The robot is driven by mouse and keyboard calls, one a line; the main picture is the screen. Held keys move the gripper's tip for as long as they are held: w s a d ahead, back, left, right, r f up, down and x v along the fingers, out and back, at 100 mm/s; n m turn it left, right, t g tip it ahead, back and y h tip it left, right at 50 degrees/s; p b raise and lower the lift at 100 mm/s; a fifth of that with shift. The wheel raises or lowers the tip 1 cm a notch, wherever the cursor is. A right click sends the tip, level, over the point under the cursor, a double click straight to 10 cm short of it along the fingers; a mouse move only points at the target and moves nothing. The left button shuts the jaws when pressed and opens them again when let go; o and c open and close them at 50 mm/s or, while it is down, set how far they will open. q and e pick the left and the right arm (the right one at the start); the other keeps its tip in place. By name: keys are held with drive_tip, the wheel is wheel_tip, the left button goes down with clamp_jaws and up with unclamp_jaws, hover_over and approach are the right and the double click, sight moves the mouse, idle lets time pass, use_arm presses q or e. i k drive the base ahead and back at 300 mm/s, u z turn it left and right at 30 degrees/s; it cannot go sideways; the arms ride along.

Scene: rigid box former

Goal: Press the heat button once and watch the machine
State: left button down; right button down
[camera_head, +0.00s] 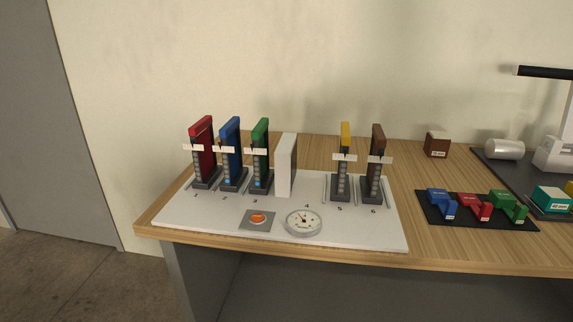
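The machine is a white board (185,213) on the wooden table, with a row of numbered stations. An orange-red round button (258,217) sits on a grey square plate near the board's front edge; I take it for the heat button. A round dial gauge (304,222) with a needle is right of it. Upright red (203,150), blue (231,150), green (260,150), yellow (345,138) and brown (378,145) blocks stand in dark holders. A plain white block (286,165) stands between green and yellow. Small blue lights show at stations 2 and 3. Neither gripper is in view.
A black mat (432,217) with blue, red and green clip-like pieces lies to the right. The space before the button is clear.

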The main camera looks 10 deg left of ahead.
sight(257, 217)
drive_tip(key=z, duration=1.1)
drive_tip(key=i, duration=0.85)
drive_tip(key=u, duration=1.7)
